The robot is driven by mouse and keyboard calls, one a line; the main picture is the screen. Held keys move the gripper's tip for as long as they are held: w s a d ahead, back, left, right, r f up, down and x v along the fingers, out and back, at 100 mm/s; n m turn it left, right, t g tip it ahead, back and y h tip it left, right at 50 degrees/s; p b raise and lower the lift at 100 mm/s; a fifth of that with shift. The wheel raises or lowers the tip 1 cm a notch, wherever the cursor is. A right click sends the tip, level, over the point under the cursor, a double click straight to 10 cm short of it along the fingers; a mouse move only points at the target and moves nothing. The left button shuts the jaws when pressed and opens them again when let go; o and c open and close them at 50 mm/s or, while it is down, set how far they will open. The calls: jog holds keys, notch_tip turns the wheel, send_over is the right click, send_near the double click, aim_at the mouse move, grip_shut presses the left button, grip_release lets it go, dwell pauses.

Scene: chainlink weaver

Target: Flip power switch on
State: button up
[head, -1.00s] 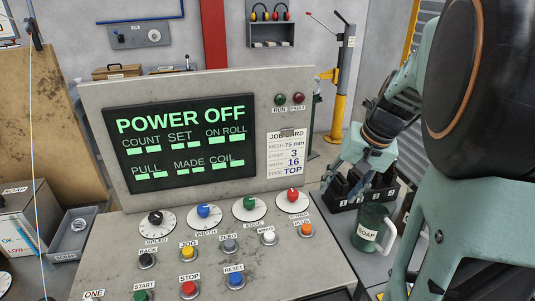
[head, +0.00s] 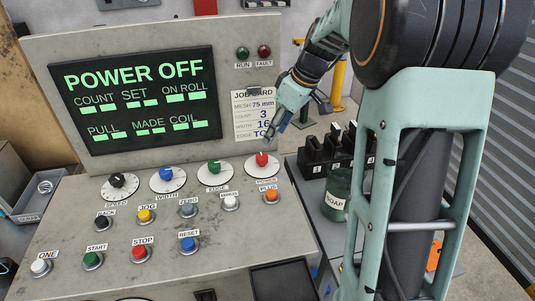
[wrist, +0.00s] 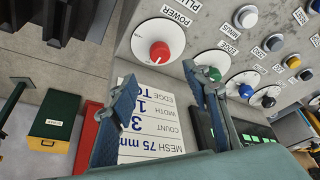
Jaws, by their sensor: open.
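The red power knob (head: 262,159) sits on a white dial, labelled POWER, at the right end of the dial row on the sloped console (head: 220,222). The display (head: 140,98) reads POWER OFF. My gripper (head: 284,127) is open and empty, above and slightly right of the knob, in front of the job card (head: 256,112). In the wrist view the red knob (wrist: 160,52) appears just beyond the gap between the two blue fingers (wrist: 160,78), apart from them.
Blue, green and black knobs stand left of the red one. An orange plug button (head: 270,196) and several other buttons lie in front. A green soap mug (head: 337,193) and a black rack (head: 325,152) stand close to the console's right side.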

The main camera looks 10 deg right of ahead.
aim_at(262, 156)
jog(key=x, duration=1)
jog(key=shift+a+f+p, duration=0.1)
jog(key=shift+f+p, duration=0.2)
jog(key=shift+p, duration=0.1)
jog(key=c, duration=1.1)
jog(key=shift+c, duration=0.3)
